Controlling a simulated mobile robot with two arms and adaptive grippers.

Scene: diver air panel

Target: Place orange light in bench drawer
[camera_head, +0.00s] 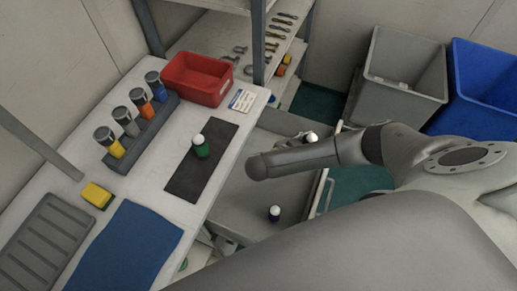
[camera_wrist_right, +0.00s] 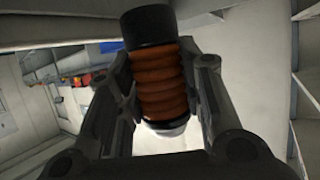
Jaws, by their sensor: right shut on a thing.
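The orange light (camera_wrist_right: 158,85) has a ribbed orange body, a black cap at the top and a pale end at the bottom. In the right wrist view my right gripper (camera_wrist_right: 163,75) is shut on its sides. In the head view my right arm reaches over the open bench drawer (camera_head: 243,200) and hides part of it. A small dark light with a white top (camera_head: 274,213) stands in the drawer. Another white top (camera_head: 311,137) shows beyond the arm; its body is mostly hidden. My left gripper is not in view.
A green light (camera_head: 201,147) stands on a black mat (camera_head: 185,190) on the bench. A rack (camera_head: 150,128) of several lights, a red bin (camera_head: 197,78) and a yellow sponge (camera_head: 97,195) are also there. Grey (camera_head: 403,70) and blue (camera_head: 490,85) bins stand at the back right.

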